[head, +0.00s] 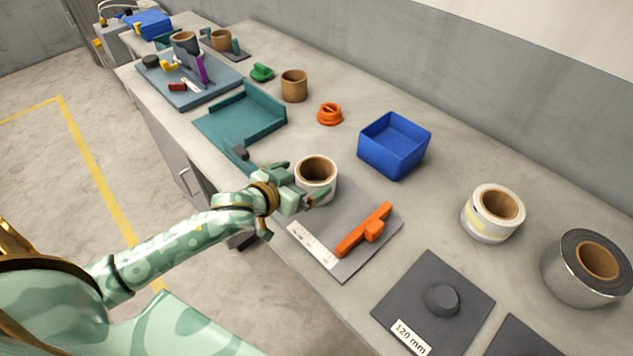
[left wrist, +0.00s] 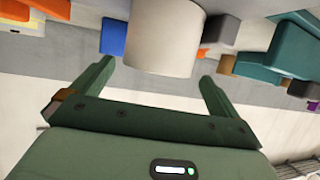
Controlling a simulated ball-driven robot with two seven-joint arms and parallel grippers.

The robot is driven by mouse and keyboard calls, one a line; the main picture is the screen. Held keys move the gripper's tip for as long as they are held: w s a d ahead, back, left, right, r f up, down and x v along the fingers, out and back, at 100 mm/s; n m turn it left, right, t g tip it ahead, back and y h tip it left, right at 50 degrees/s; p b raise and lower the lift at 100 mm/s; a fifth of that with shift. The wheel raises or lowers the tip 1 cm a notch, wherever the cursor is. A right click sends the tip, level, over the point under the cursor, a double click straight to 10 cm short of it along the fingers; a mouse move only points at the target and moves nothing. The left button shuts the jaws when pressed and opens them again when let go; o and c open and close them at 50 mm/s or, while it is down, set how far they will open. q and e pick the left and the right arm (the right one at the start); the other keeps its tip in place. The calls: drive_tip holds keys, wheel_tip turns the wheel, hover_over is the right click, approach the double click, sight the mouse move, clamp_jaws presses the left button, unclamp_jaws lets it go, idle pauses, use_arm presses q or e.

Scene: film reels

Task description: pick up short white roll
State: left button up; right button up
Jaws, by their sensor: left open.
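A short white roll (head: 316,188) with a brown core stands upright at the back edge of a grey mat, and it fills the space ahead of the fingers in the left wrist view (left wrist: 163,35). My left gripper (head: 302,186) is open, with its fingers on either side of the roll's near face. In the left wrist view the fingertips (left wrist: 156,70) are spread wide around the roll's lower end. I cannot tell whether either finger touches it. Another white roll (head: 488,225) with a yellowish band stands farther right. My right gripper is not in view.
An orange tool (head: 364,230) lies on the grey mat (head: 345,265) right of the roll. A blue bin (head: 394,145) stands behind. A teal tray (head: 242,116) lies to the left. A silver roll (head: 587,268) stands far right. Bare bench separates the bin and right-hand rolls.

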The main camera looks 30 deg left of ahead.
sight(326, 168)
use_arm(q)
drive_tip(key=b+x, duration=0.2)
drive_tip(key=x, duration=0.2)
drive_tip(key=shift+w+d+f, duration=0.15)
drive_tip(key=shift+w+f, duration=0.1)
drive_tip(key=shift+w+d+f, duration=0.1)
drive_tip(key=shift+w+f, duration=0.05)
drive_tip(key=shift+w, duration=0.3)
drive_tip(key=c, duration=0.9)
drive_tip(key=shift+c, duration=0.6)
